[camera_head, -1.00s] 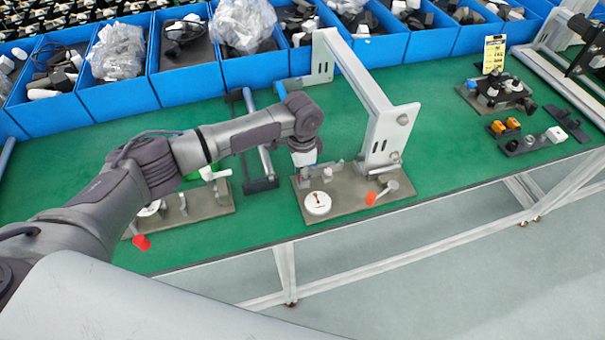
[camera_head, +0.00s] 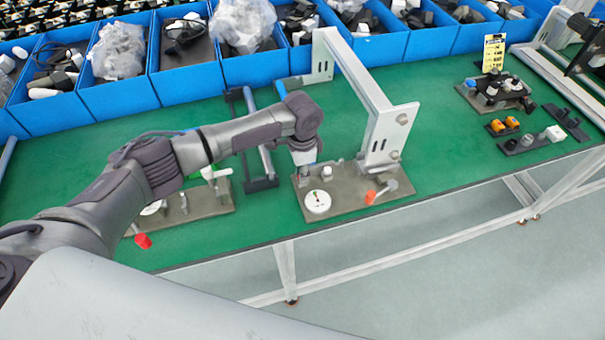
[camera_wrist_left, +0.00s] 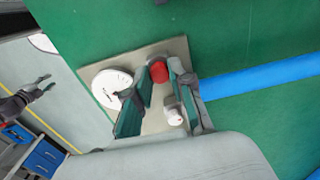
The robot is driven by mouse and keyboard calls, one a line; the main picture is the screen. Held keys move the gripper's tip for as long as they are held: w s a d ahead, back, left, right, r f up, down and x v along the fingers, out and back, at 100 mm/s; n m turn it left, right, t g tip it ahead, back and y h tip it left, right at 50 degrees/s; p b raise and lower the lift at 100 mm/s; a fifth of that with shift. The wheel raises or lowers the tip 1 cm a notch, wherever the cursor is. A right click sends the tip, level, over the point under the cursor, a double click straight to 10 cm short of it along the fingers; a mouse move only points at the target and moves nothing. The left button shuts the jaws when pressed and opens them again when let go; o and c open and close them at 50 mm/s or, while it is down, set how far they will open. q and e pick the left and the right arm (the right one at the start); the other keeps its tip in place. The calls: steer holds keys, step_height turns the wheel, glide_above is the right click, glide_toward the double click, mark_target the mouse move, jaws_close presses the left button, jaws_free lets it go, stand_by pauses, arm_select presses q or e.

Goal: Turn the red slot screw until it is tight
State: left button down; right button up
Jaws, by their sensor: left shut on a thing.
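The red slot screw (camera_wrist_left: 158,72) is a short red cylinder at the edge of a grey-brown fixture plate (camera_head: 345,201). My left gripper (camera_wrist_left: 157,82) has its two fingers on either side of the screw and is shut on it. In the head view my left gripper (camera_head: 303,163) points down at the plate's back left, and its fingers hide most of the screw. A white round dial (camera_head: 317,202) with a small needle lies on the plate; it also shows in the left wrist view (camera_wrist_left: 112,88). My right gripper (camera_wrist_left: 42,86) appears open, far from the plate, in the left wrist view.
A grey upright frame (camera_head: 390,125) stands just right of my left gripper. An orange-red knob (camera_head: 371,197) and a small white post (camera_head: 327,172) sit on the plate. A second fixture plate (camera_head: 210,202) lies to the left. Blue bins (camera_head: 190,85) line the back.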

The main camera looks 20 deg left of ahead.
arm_select(q)
steer(key=m, duration=0.4)
steer(key=shift+m, duration=0.3)
steer(key=m, duration=0.3)
steer(key=shift+f, duration=0.1)
steer(key=m, duration=0.2)
steer(key=shift+m, duration=0.4)
steer(key=shift+s+d, duration=0.1)
